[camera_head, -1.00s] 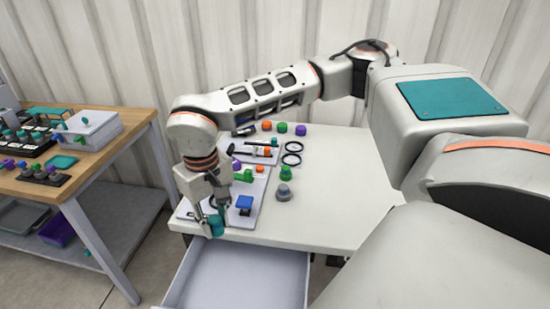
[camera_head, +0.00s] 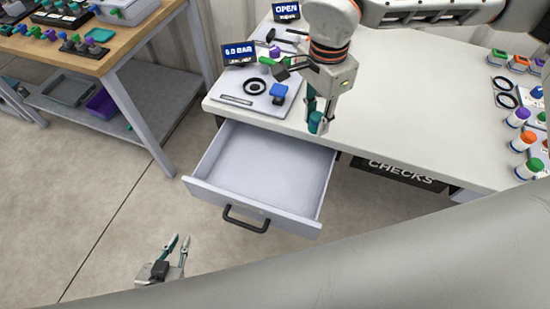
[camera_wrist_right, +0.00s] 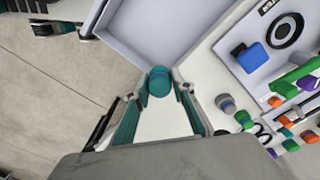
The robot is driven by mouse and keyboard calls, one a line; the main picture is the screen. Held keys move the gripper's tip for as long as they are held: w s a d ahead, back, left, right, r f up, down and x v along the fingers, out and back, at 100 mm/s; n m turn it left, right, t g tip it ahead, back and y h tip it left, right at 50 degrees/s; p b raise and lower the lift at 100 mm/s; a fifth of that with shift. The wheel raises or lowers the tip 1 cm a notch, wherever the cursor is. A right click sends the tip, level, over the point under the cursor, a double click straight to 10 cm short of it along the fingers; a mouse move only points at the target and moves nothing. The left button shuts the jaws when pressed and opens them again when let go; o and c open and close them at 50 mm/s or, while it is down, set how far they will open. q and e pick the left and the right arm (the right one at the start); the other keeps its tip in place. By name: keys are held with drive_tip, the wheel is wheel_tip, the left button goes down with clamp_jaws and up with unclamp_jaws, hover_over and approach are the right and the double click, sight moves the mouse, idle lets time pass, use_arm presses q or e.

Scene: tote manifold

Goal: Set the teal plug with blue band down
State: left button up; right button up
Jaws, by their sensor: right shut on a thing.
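The teal plug with blue band (camera_head: 316,123) is held between the fingertips of my right gripper (camera_head: 319,110), near the front edge of the white table, right of the grey panel. In the right wrist view the plug (camera_wrist_right: 159,82) sits between the teal fingers, beside the drawer's edge. I cannot tell how far above the tabletop it is. My left gripper (camera_head: 178,244) is open and empty, low over the floor in front of the drawer.
An open, empty drawer (camera_head: 265,165) juts out below the white table (camera_head: 400,110). The grey panel (camera_head: 238,92) carries a black ring, a blue block and a display. Coloured pieces stand at the table's right. A wooden bench (camera_head: 100,62) is at left. The table's middle is clear.

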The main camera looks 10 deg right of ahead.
drive_tip(key=s+a+m, duration=0.1)
drive_tip(key=a+m, duration=0.1)
drive_tip(key=m, duration=1.8)
hover_over(286, 186)
wheel_tip(286, 186, down, 16)
drive_tip(key=shift+r+b, duration=0.15)
drive_tip(key=shift+b, duration=0.55)
drive_tip(key=shift+f, duration=0.4)
wheel_tip(286, 186, down, 3)
drive_tip(key=shift+f+b, duration=0.2)
drive_tip(key=shift+b, duration=0.1)
use_arm(q)
drive_tip(key=shift+w+a+f, duration=0.25)
drive_tip(key=shift+w+f, duration=0.1)
drive_tip(key=shift+f, duration=0.1)
use_arm(e)
drive_tip(key=shift+f, duration=0.25)
drive_tip(key=shift+f, duration=0.15)
drive_tip(key=o, duration=1.1)
use_arm(q)
drive_tip(key=shift+f, duration=0.15)
